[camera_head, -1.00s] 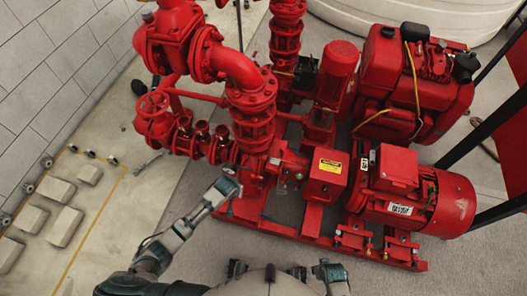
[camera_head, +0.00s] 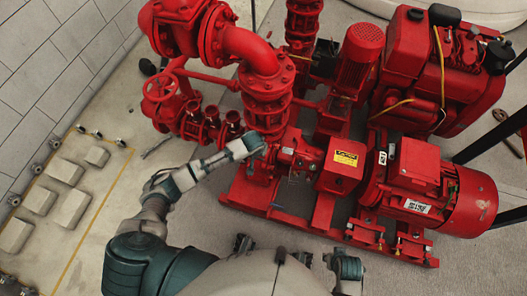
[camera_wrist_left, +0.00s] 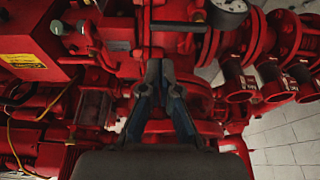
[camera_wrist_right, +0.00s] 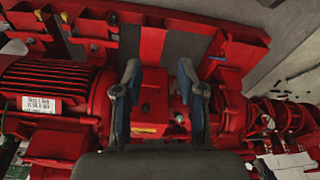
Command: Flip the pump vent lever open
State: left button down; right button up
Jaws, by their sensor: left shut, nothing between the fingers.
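The red pump casing (camera_head: 262,165) stands in the middle of the head view. My left gripper (camera_head: 258,142) reaches in from the left and lies right at the casing; the arm hides part of it. In the left wrist view my left gripper (camera_wrist_left: 158,68) is shut and empty, its tips pointing at red pump parts. A grey bar (camera_wrist_left: 179,27) lies just beyond the tips, apart from them in the picture; I cannot tell for sure whether it is the vent lever. My right gripper (camera_wrist_right: 159,75) is open and empty in the right wrist view, facing the pumpset.
A pressure gauge (camera_wrist_left: 228,8) sits beyond the left fingers. A red box with a yellow label (camera_head: 341,166) and the red motor (camera_head: 450,195) stand to the right. A handwheel (camera_head: 160,88) and pipes rise at the left.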

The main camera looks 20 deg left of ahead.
pick_arm(q)
jog(key=b+x, duration=0.2)
jog(key=x, duration=0.5)
jog(key=shift+d+f, duration=0.15)
jog(key=shift+f, duration=0.05)
pick_arm(e)
jog(key=w+a+r+t, duration=0.1)
jog(key=w+r+t, duration=0.2)
jog(key=w+r, duration=0.1)
jog(key=shift+r+y, duration=0.25)
jog(key=shift+y, duration=0.15)
